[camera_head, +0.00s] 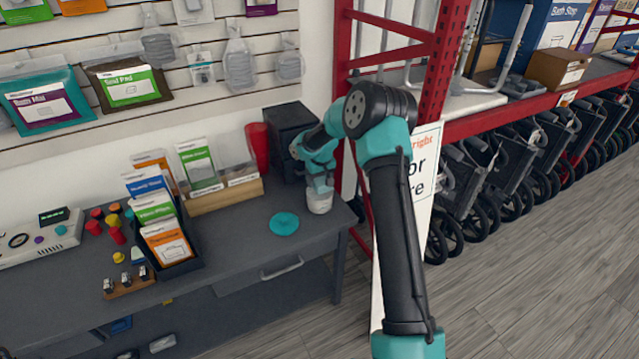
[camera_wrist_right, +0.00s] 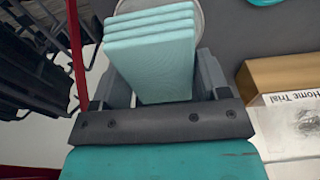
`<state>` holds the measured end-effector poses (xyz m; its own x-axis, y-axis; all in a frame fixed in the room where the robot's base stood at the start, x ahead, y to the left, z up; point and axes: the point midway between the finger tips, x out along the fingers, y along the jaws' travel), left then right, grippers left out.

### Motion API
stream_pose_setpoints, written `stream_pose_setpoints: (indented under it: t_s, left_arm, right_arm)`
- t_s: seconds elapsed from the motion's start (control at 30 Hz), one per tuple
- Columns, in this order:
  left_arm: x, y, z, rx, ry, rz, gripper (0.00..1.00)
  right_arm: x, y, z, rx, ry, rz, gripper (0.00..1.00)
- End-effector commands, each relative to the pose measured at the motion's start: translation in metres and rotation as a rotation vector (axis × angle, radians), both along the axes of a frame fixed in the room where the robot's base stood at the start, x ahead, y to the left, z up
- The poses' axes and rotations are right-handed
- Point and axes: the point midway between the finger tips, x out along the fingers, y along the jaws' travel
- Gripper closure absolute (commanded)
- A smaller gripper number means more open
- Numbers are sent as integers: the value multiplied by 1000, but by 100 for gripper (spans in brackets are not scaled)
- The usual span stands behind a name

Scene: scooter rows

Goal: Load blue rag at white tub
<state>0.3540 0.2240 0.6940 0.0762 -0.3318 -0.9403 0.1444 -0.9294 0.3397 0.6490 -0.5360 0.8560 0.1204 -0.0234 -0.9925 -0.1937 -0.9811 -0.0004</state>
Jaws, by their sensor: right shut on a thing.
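My right gripper (camera_head: 320,184) is at the right end of the grey workbench, directly over the white tub (camera_head: 319,201). In the right wrist view its jaws are shut on the folded light blue rag (camera_wrist_right: 152,55), which shows several stacked layers. The tub's round rim (camera_wrist_right: 203,14) shows behind the rag's far end. The rag overlaps the tub's opening in that view; I cannot tell how far it reaches inside. The tub stands upright, its top partly hidden by the gripper. My left gripper is in neither view.
A teal disc (camera_head: 284,223) lies on the bench left of the tub. A wooden brochure holder (camera_head: 224,195), a red cup (camera_head: 257,147) and a black box (camera_head: 290,131) stand behind. A red rack post (camera_head: 440,70) rises at the right.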

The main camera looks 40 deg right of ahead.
Motion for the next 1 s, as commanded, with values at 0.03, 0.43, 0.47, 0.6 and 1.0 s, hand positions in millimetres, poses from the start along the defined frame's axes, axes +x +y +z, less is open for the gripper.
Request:
stream_pose_setpoints:
  t_s: [0.03,0.43,0.47,0.6,1.0]
  left_arm:
    - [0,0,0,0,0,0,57]
    - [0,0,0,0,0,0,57]
    - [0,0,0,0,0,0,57]
    - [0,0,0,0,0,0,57]
    - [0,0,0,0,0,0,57]
  right_arm:
    - [0,0,4,0,-1,0,50]
    - [0,0,28,0,-1,-1,50]
    - [0,0,30,0,-1,-1,50]
    - [0,0,33,0,0,0,50]
    - [0,0,33,0,0,0,50]
